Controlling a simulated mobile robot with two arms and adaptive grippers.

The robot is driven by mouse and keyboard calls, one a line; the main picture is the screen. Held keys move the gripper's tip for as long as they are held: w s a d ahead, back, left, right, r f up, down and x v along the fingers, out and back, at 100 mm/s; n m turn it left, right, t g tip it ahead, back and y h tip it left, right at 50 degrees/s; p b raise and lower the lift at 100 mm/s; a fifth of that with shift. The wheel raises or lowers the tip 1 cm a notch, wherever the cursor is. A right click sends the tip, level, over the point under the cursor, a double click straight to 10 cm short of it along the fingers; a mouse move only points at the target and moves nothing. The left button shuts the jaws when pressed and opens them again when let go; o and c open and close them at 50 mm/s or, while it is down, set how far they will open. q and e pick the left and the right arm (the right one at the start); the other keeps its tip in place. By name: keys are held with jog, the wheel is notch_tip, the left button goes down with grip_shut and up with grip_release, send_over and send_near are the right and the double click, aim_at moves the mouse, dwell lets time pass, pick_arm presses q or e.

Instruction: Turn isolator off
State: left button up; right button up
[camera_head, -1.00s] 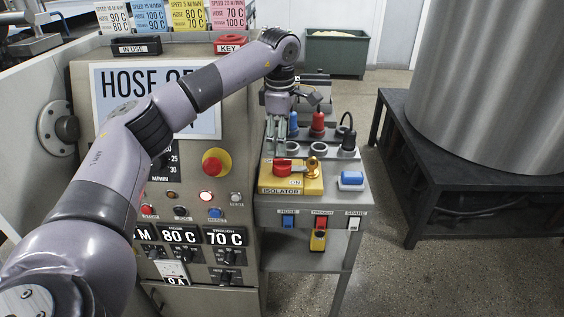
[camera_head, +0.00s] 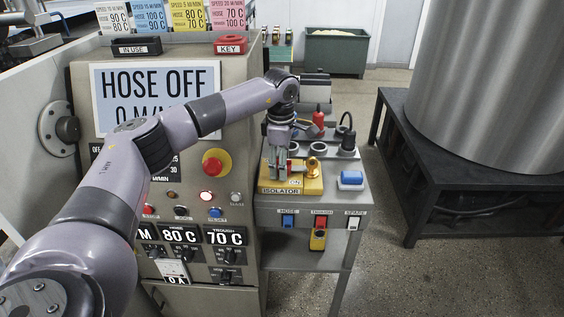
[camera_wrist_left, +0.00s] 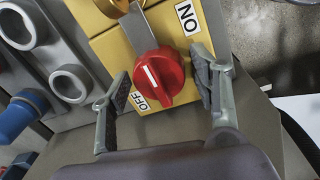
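The yellow isolator box (camera_head: 310,187) sits on the grey side bench and carries a red rotary knob (camera_wrist_left: 160,76) with a white pointer line. In the left wrist view the OFF label (camera_wrist_left: 140,101) is beside the knob's lower left, and the ON label (camera_wrist_left: 187,17) is at the upper right. My left gripper (camera_wrist_left: 162,92) is open, one finger on each side of the knob, with visible gaps. In the head view my left gripper (camera_head: 281,172) hides most of the knob. My right gripper is not in view.
A brass fitting (camera_head: 313,166) stands beside the knob. A red plug (camera_head: 318,121) and grey sockets (camera_head: 347,150) are behind the box. The control panel (camera_head: 190,240) with a red emergency stop (camera_head: 215,162) stands to the left.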

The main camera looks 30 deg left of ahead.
pick_arm(q)
grip_shut()
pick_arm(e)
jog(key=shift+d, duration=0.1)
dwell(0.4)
